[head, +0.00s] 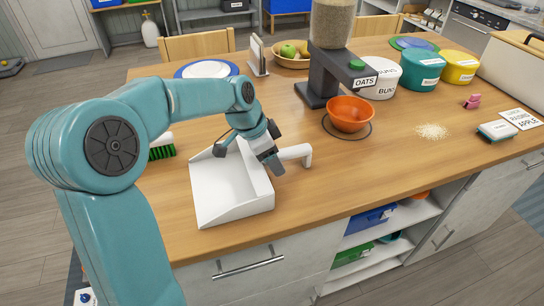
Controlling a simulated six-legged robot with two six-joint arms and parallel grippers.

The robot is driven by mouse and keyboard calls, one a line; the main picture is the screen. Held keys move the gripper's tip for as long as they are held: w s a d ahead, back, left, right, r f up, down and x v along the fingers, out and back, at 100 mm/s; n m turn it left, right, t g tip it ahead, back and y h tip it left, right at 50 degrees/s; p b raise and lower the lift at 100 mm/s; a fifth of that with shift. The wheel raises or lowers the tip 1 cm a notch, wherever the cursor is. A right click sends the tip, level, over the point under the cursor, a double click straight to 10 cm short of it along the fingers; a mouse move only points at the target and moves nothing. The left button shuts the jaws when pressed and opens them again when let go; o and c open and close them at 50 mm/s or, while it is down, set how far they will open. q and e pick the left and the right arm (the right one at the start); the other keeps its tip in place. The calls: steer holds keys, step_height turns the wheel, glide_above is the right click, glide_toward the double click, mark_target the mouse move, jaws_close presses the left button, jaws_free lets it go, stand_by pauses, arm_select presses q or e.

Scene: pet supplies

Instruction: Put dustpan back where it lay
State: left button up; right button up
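The white dustpan (232,196) lies on the wooden counter near its front edge, its broad pan toward the left and front. Its white handle (296,153) points right. My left gripper (270,160) reaches down over the back of the pan, close to where the handle begins. Its fingertips overlap the dustpan in the view, and I cannot tell whether they are closed on it. My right gripper is not in view.
A green-bristled brush (161,148) lies left of the pan, partly behind my arm. An orange bowl (350,114) stands under the oats dispenser (328,60). A pile of oats (432,131) lies to the right. The counter front between bowl and edge is clear.

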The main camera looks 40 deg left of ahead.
mark_target(253, 161)
arm_select(q)
steer(key=shift+r, duration=0.2)
steer(key=p+v, duration=0.1)
steer(key=v, duration=1.1)
